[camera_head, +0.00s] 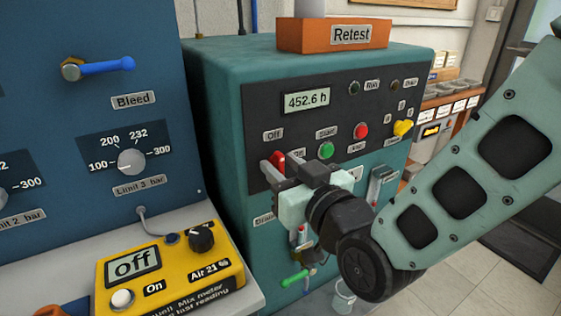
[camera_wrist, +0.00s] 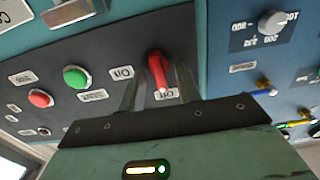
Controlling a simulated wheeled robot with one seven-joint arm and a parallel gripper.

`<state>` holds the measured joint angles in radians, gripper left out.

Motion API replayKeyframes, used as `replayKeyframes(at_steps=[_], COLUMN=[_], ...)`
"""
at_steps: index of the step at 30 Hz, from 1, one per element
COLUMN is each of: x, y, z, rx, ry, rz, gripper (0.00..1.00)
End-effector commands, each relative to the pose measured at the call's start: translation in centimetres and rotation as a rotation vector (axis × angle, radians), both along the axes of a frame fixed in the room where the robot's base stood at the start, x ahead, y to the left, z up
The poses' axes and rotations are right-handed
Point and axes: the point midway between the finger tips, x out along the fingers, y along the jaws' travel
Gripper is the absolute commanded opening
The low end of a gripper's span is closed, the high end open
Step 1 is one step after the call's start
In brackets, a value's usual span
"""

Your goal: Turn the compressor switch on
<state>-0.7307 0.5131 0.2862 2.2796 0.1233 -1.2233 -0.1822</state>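The compressor switch is a red lever (camera_head: 279,160) on the dark panel of the teal cabinet, near the Off and On labels. In the wrist view the red lever (camera_wrist: 158,74) shows between my fingers, with one end by the Off label (camera_wrist: 167,94); the On label (camera_wrist: 121,73) is to its left. My gripper (camera_head: 287,172) is at the switch in the head view and hides part of it. In the wrist view my gripper (camera_wrist: 158,90) is open, one finger on each side of the lever, with gaps visible. Whether a finger touches it is unclear.
A green button (camera_head: 326,150) and a red button (camera_head: 361,131) sit right of the switch, with a yellow knob (camera_head: 403,128) beyond. A yellow Mix meter (camera_head: 170,272) reading off stands on the ledge at left. A blue panel (camera_head: 110,90) is beside the cabinet.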

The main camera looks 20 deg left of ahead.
Motion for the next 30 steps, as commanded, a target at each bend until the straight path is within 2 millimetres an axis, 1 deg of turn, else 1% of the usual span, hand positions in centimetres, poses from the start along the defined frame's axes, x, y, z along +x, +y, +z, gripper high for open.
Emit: replayKeyframes(at_steps=[4,5,6,8,20,26,30], x=[0.0,0.01,0.01,0.01,0.09,0.14,0.2], y=[0.0,0.0,0.0,0.0,-0.05,-0.11,-0.15], z=[0.0,0.0,0.0,0.0,-0.12,-0.23,-0.33], rx=[0.0,0.0,0.0,0.0,0.023,0.092,0.166], ry=[0.0,0.0,0.0,0.0,0.027,0.104,0.191], rz=[0.0,0.0,0.0,0.0,-0.001,-0.002,-0.002], gripper=[0.34,0.28,0.17,0.0,0.0,0.0,0.0])
